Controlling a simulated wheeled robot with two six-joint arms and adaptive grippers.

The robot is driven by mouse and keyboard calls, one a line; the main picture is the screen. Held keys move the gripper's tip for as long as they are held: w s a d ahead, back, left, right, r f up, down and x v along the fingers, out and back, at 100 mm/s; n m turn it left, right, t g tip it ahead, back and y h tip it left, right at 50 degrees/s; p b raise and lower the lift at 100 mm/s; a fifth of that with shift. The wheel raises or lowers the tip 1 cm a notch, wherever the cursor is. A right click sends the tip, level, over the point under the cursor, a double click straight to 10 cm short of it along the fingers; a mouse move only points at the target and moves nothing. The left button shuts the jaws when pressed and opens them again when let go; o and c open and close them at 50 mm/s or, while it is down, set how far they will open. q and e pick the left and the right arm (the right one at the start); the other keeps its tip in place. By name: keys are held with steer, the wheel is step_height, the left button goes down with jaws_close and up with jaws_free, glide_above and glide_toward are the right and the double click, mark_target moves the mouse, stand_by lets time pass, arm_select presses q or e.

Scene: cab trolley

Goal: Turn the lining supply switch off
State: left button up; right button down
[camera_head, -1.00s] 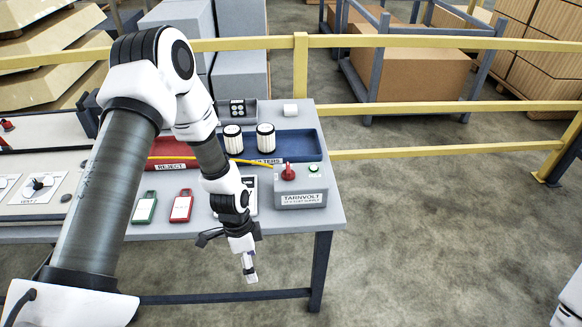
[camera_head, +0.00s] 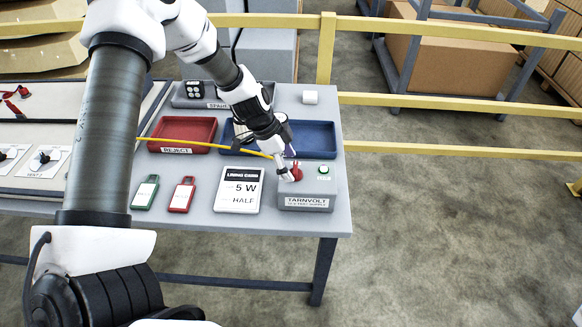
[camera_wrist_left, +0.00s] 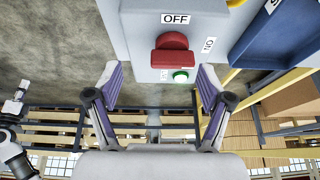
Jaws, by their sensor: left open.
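The grey TARNVOLT supply box (camera_head: 306,203) stands at the table's front right corner. Its red rotary switch (camera_head: 297,175) is on top, partly covered by my left gripper (camera_head: 287,170). In the left wrist view the red switch (camera_wrist_left: 172,58) lies ahead of the open fingers (camera_wrist_left: 160,84), which look apart from it. An OFF label (camera_wrist_left: 175,18) and an ON label (camera_wrist_left: 209,45) sit around the switch; which one it points to is unclear. A green lamp (camera_wrist_left: 180,76) beside it looks lit. A white arm, seemingly my right, shows at the left edge; its jaws are too small to read.
A lining card (camera_head: 240,190) lies left of the box, with red (camera_head: 181,195) and green (camera_head: 145,192) tags beyond it. A yellow cable (camera_head: 200,144) runs toward the box. A blue tray (camera_head: 315,140) and red reject tray (camera_head: 183,135) lie behind. A yellow rail (camera_head: 450,103) stands behind the table.

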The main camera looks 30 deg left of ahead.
mark_target(294, 168)
arm_select(q)
steer(key=w+f, duration=0.2)
steer(key=shift+w+d+f, duration=0.2)
steer(key=shift+w+f, duration=0.1)
steer(key=shift+f, duration=0.1)
steer(key=shift+w, duration=0.2)
steer(key=shift+s+r, duration=0.15)
steer(key=shift+s, duration=0.1)
steer(key=shift+s+r, duration=0.25)
steer(key=shift+s, duration=0.1)
steer(key=c, duration=0.6)
steer(key=shift+s, duration=0.1)
steer(key=c, duration=0.6)
steer(key=shift+o, duration=0.2)
steer(key=shift+f, duration=0.15)
arm_select(e)
steer(key=shift+w+f, duration=0.45)
steer(key=shift+w, duration=0.35)
